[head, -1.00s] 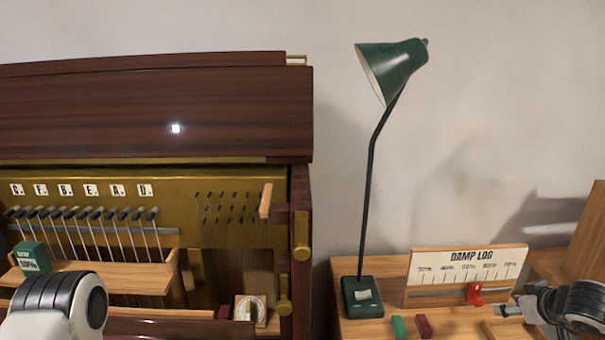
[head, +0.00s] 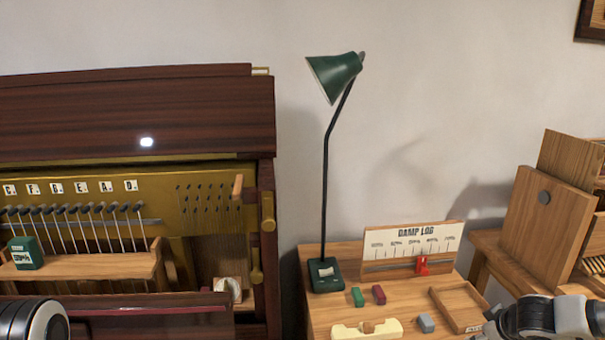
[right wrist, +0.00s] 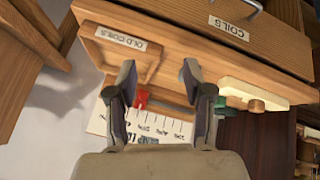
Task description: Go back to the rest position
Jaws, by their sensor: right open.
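My right gripper (right wrist: 158,78) is open in the right wrist view, with nothing between its fingers. It hangs over the small table, by the tray labelled OLD COILS (right wrist: 118,38). In the head view my right arm shows at the lower right, and its fingertips are at or below the picture's bottom edge. A joint of my left arm shows at the lower left of the head view; the left gripper is out of view. The DAMP LOG board (head: 405,242) stands on the table, with a red slider (head: 421,266) at its lower edge.
The piano (head: 120,115) stands open at left, with a green box (head: 27,253) on its inner shelf. A green lamp (head: 333,77), green block (head: 357,296), dark red block (head: 379,294) and cream piece (head: 367,330) are on the table (head: 322,308). Wooden panels (head: 545,225) stand right.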

